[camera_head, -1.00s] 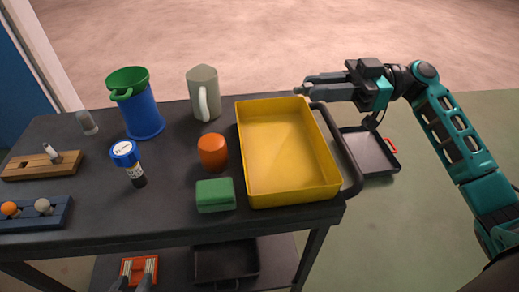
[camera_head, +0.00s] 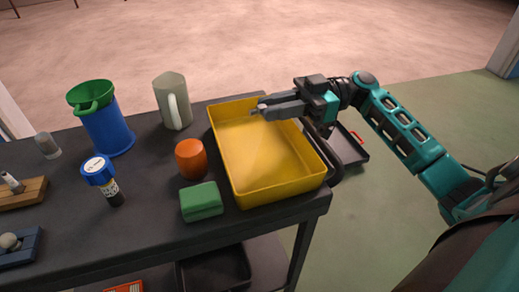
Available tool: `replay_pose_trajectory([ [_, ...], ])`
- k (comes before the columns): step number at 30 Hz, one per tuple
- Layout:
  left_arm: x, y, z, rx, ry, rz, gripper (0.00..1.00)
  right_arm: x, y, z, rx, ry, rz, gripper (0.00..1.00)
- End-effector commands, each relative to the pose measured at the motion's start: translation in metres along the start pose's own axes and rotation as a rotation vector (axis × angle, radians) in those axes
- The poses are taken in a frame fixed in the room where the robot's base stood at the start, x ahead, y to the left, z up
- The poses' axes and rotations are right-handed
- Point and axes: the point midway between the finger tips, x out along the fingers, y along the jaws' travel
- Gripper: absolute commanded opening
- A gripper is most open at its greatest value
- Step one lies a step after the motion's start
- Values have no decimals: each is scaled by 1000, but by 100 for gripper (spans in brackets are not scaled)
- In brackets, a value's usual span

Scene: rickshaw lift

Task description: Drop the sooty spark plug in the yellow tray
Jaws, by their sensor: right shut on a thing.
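The yellow tray (camera_head: 277,190) lies on the right end of the dark cart top, and its inside looks empty. My right gripper (camera_head: 262,110) reaches in from the right, over the far part of the tray. It is shut on a small pale thing at its fingertips, which looks like the spark plug. The fingers hide most of it, so I cannot make out any soot. My left gripper is not in view.
An orange rounded object (camera_head: 191,159), a green block (camera_head: 202,202), a grey jug (camera_head: 173,103) and a blue bin (camera_head: 108,130) stand left of the tray. A blue-capped bottle (camera_head: 98,172) and a wooden rack (camera_head: 22,196) are farther left. A black cart handle borders the tray's right side.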

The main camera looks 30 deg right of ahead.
Motion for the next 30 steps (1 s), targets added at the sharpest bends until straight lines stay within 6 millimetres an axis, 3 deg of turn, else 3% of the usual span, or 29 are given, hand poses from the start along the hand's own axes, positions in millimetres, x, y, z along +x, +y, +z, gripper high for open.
replay_pose_trajectory([
  [12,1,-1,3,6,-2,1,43,0,0,7,0,0,1,0],
  [13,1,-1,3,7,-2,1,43,0,0,7,0,0,1,24],
  [21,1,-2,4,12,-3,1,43,0,0,7,0,0,1,50],
  [30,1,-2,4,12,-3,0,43,-2,0,8,0,0,1,51],
])
